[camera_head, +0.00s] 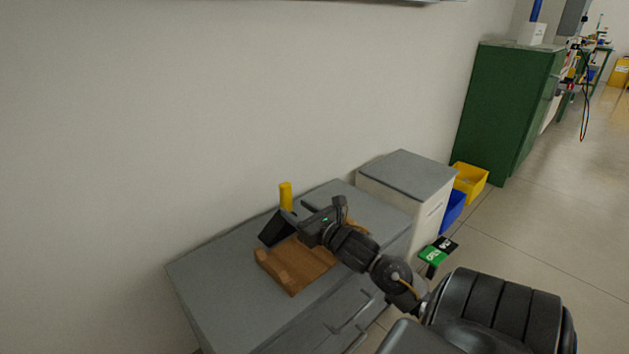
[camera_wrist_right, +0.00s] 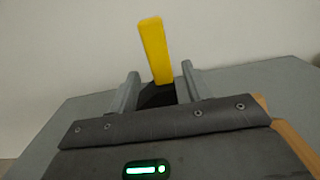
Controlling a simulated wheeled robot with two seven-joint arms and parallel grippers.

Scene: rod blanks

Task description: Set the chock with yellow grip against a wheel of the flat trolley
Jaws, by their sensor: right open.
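The chock with a yellow grip (camera_head: 286,196) stands on a grey cabinet top near the wall; its dark wedge body (camera_head: 273,228) shows below the grip. My right gripper (camera_head: 291,216) is right at the chock, reaching in from the right. In the right wrist view the yellow grip (camera_wrist_right: 154,50) rises upright, tilted slightly, between and beyond the two open fingers (camera_wrist_right: 160,78). The dark body shows low between the fingers, partly hidden by the gripper housing. I cannot tell whether the fingers touch it. The flat trolley and my left gripper are not in view.
A brown wooden tray (camera_head: 289,284) lies on the grey cabinet (camera_head: 210,272) under my right arm. A lower grey-topped cabinet (camera_head: 407,170), blue bin (camera_head: 453,212), yellow bin (camera_head: 470,179) and green cabinet (camera_head: 500,105) stand to the right. Open floor (camera_head: 570,215) lies far right.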

